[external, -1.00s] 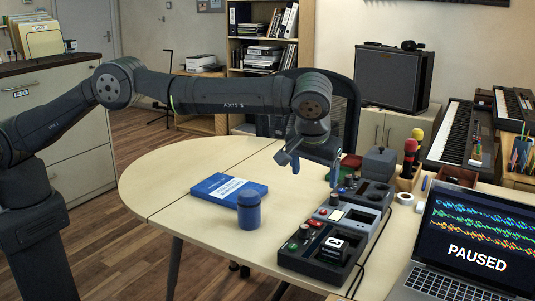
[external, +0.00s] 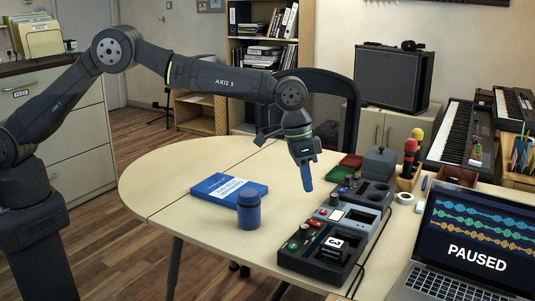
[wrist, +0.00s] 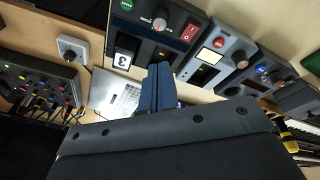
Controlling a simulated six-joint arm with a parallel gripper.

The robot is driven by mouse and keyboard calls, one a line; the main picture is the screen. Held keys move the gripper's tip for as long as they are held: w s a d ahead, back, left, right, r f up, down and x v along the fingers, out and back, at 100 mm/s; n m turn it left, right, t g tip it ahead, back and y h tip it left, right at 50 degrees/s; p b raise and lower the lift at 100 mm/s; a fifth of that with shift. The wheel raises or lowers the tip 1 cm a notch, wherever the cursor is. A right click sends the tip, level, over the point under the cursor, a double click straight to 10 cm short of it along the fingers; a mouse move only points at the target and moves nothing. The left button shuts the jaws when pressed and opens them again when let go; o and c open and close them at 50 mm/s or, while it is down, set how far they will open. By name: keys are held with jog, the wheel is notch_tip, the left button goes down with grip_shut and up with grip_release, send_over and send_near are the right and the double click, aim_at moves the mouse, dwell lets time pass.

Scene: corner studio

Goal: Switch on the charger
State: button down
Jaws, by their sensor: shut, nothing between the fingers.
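A row of three control boxes lies on the table. The front dark box (external: 322,262) appears to be the charger, though I see no label that confirms it. I cannot tell which way the rocker is set. My gripper (external: 307,182) has blue fingers, shut and empty, pointing down above the table behind and left of this box. In the wrist view its fingers (wrist: 158,75) show below the box.
The grey middle box (external: 347,218) and a far box (external: 372,193) adjoin it. A blue jar (external: 248,212) and blue book (external: 228,190) lie left. The laptop (external: 460,250) stands right.

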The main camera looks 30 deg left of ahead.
jog(key=w+a+m+h, duration=0.5)
jog(key=a+m, duration=0.2)
jog(key=a, duration=0.1)
jog(key=shift+w+r+m, duration=0.15)
jog(key=shift+r+m, duration=0.15)
jog(key=shift+d, duration=0.1)
send_over(314, 222)
jog(key=a, duration=0.2)
notch_tip(314, 222, down, 8)
jog(key=shift+a+r, duration=0.1)
notch_tip(314, 222, down, 3)
jog(key=shift+a+f, duration=0.1)
jog(key=shift+f, duration=0.05)
jog(key=shift+a+f, duration=0.1)
jog(key=shift+f, duration=0.3)
